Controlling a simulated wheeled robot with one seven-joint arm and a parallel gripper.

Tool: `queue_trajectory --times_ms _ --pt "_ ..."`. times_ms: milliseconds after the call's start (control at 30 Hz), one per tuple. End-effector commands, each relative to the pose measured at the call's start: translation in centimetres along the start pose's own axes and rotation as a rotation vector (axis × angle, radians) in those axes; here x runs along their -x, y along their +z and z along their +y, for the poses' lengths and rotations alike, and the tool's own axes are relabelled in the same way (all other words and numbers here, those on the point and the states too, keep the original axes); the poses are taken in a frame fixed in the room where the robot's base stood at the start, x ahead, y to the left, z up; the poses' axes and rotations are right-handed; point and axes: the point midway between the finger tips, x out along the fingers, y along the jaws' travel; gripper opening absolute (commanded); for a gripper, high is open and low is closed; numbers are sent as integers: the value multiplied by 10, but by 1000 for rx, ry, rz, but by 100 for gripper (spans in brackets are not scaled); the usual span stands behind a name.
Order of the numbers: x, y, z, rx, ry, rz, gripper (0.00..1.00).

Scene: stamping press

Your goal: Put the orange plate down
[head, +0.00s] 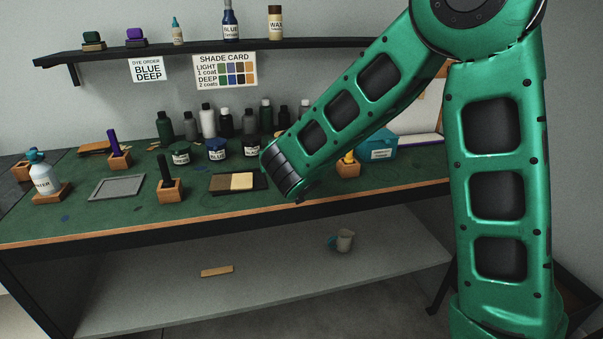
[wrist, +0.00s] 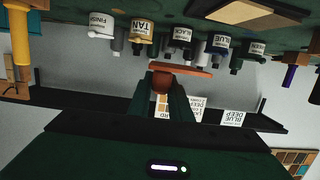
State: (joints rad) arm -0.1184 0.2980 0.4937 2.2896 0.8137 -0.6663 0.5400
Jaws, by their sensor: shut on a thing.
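In the wrist view, which looks upside down, the orange plate (wrist: 190,71) shows nearly edge-on as a thin orange bar. A darker red-brown block-like part sits at it, between the fingers. My gripper (wrist: 163,84), with its dark green fingers, is shut on this part, and the plate lies across the fingertips. I cannot tell whether the plate touches anything beyond them. In the head view the gripper and plate are hidden behind my green arm. The green bench top (head: 120,220) has a wooden front edge.
On the bench are a grey tray frame (head: 117,187), a black tray with tan panels (head: 238,182), tools in wooden blocks, labelled jars (head: 217,148), a teal box (head: 379,147) and bottles at the back. Bare green surface shows at the front left. A shelf (head: 190,48) hangs above.

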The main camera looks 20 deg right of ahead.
Motion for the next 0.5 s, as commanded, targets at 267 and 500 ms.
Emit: queue_trajectory --times_ms 267,500 --pt "-24 28 47 1 3 -5 0" --pt "-43 50 86 -1 0 -3 0"
